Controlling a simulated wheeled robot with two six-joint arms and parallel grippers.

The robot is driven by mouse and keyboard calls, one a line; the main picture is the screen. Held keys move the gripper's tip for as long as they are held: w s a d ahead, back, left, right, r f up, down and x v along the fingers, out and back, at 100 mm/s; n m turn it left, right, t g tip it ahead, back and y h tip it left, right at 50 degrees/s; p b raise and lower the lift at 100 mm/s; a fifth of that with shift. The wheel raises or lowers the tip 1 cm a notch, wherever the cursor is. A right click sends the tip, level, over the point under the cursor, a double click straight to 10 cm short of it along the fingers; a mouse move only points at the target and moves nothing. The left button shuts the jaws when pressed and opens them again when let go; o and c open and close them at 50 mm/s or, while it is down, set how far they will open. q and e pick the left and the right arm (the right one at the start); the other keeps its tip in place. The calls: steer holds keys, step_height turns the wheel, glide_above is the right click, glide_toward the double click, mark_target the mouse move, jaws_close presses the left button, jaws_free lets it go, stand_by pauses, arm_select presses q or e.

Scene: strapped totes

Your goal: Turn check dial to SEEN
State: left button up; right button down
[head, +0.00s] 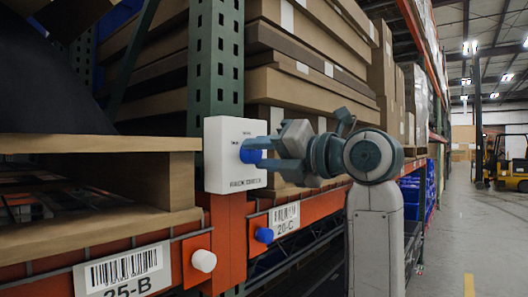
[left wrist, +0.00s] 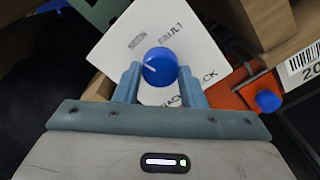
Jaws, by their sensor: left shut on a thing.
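A white check plate (head: 225,135) is fixed to the rack post and carries a round blue dial (head: 250,155). My left gripper (head: 262,152) is at the plate, with its fingers shut on the dial. In the left wrist view, the dial (left wrist: 160,67) sits between the two blue fingertips. Its white pointer mark (left wrist: 150,69) lies on the dial's left side. A small label that is too blurred to read sits up and left of the dial, and one that seems to read FAULT sits above it. My right gripper is not in view.
Orange beams carry a white knob (head: 204,261) beside barcode label 25-B (head: 122,268) and a blue knob (head: 264,235) beside label 26-C (head: 285,217). Flat cartons (head: 300,95) fill the shelf behind. A yellow forklift (head: 508,160) stands far right; the aisle floor is clear.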

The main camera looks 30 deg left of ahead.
arm_select(q)
steer(key=shift+m, duration=1.1)
steer(key=o, duration=1)
steer(key=shift+a, duration=0.1)
